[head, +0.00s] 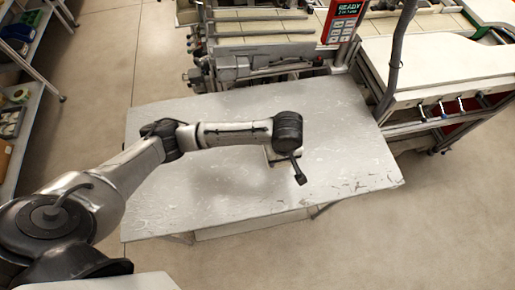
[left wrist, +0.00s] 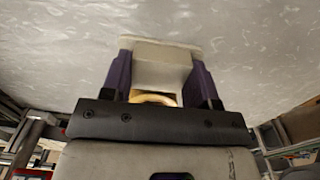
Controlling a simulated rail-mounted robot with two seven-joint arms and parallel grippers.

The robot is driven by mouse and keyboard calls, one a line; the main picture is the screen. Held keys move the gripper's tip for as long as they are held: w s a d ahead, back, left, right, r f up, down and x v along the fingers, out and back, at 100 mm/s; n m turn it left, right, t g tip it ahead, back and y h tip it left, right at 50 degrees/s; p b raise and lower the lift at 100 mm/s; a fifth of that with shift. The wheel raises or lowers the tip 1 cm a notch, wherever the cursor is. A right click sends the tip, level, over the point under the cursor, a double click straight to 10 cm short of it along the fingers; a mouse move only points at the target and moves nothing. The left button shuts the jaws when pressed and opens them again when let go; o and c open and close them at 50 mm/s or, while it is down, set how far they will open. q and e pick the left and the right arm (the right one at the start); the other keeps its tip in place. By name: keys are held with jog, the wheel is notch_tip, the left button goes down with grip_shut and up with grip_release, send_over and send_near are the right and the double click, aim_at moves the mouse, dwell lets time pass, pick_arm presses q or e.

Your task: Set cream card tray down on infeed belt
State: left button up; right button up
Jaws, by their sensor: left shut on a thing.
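My left gripper (left wrist: 160,72) is shut on a cream block-like thing, which I take to be the cream card tray (left wrist: 162,52). Its two purple fingers press on either side, and a tan curved piece shows at the tray's near end. In the head view the left arm reaches over the worn white table, and its wrist hides most of the gripper and tray. Whether the tray touches the tabletop I cannot tell. A machine with cream belt-like strips (head: 255,27) stands beyond the table; I cannot tell if this is the infeed belt. My right gripper is out of view.
The scratched white table (head: 215,205) is otherwise bare. A red panel reading READY (head: 344,22) stands at the machine. A white-topped bench (head: 440,68) is at the right. Shelves with small items (head: 15,110) line the left edge.

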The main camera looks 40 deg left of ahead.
pick_arm(q)
jog(key=b, duration=0.1)
send_over(258, 157)
notch_tip(258, 157, down, 6)
jog(key=shift+r, duration=0.2)
jog(key=shift+d+f+b, duration=0.1)
jog(key=shift+f+b, duration=0.6)
jog(key=shift+f, duration=1.3)
jog(key=o, duration=0.6)
jog(key=shift+f, duration=0.1)
jog(key=o, duration=0.4)
